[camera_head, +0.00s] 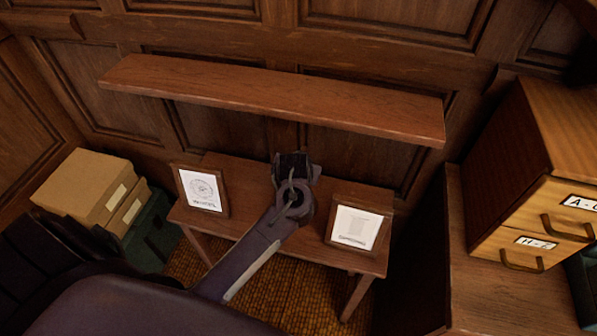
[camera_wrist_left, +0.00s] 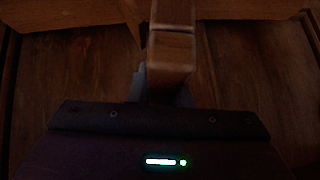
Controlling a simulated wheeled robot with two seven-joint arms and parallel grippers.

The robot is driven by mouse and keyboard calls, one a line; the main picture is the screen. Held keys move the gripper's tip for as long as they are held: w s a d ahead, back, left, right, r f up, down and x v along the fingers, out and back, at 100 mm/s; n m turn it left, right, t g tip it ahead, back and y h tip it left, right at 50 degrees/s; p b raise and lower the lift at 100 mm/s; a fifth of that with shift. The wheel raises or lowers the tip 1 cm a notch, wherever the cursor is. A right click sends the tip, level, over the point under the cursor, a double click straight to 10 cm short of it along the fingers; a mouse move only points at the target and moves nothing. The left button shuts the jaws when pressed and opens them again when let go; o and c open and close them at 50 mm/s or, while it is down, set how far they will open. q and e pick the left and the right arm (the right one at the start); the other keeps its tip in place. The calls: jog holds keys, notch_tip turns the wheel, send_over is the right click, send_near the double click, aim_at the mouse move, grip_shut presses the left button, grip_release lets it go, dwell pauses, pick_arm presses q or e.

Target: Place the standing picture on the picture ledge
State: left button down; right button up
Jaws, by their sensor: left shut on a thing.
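The picture ledge (camera_head: 270,95) is a long brown wooden shelf on the panelled wall, bare on top. A small framed picture (camera_head: 203,189) with a round drawing stands at the left of a low wooden bench. Another framed picture (camera_head: 357,227), with a pale drawing, stands at the right. My left gripper (camera_head: 291,163) is between them, below the ledge and near the back of the bench. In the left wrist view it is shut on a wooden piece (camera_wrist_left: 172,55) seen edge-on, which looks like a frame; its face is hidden. My right gripper is not in view.
The bench (camera_head: 268,226) stands under the ledge. Cardboard boxes (camera_head: 84,186) are stacked at the left. A wooden drawer cabinet (camera_head: 548,150) stands on a desk (camera_head: 505,300) at the right. The space above the ledge is clear.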

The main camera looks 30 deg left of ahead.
pick_arm(q)
jog(key=shift+w+f, duration=0.25)
jog(key=shift+f, duration=0.65)
jog(key=shift+f, duration=0.1)
jog(key=c, duration=1.3)
grip_release()
